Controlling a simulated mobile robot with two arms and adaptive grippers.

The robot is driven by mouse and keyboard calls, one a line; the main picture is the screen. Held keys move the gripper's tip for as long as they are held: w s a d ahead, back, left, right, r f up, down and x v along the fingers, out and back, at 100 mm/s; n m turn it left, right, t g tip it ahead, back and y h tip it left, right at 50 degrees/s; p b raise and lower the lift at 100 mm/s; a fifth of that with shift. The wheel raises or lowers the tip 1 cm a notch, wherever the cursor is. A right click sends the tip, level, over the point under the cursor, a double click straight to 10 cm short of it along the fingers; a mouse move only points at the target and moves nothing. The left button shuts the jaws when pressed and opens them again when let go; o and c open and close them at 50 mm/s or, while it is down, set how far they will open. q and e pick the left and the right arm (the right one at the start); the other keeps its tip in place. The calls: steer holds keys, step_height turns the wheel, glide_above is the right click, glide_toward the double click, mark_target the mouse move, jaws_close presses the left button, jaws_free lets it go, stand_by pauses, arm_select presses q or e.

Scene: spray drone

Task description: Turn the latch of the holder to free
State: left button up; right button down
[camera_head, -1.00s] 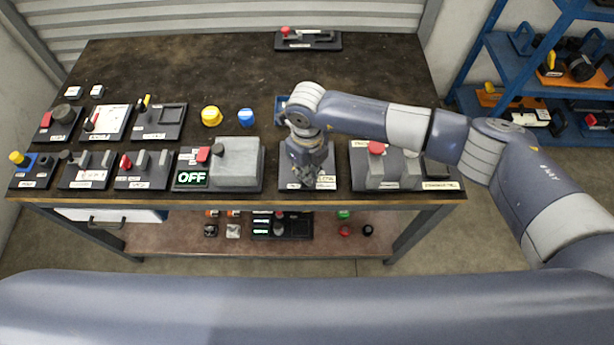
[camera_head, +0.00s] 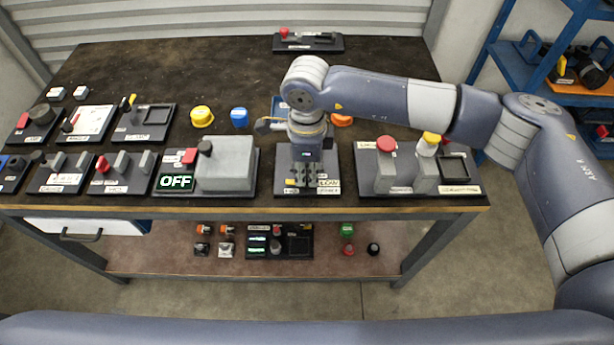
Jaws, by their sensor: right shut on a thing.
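My right gripper (camera_head: 301,180) points down over a small dark base plate (camera_head: 333,165) at the front middle of the table. The plate has white labels along its front edge. I take it to be the holder. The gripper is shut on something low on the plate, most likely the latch. The gripper covers it, so its shape and angle are hidden. The label words are too small to read surely. My left gripper is not in view.
Left of the plate stands a grey box unit (camera_head: 228,165) with a lit OFF sign (camera_head: 175,182). Close on the right is a unit with a red knob (camera_head: 387,145) and yellow cap (camera_head: 430,143). An orange cap (camera_head: 341,120) lies behind.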

mark_target(307, 175)
steer(key=shift+r, duration=0.1)
stand_by(0.5)
steer(key=c, duration=1.7)
jaws_free()
step_height(307, 175, up, 12)
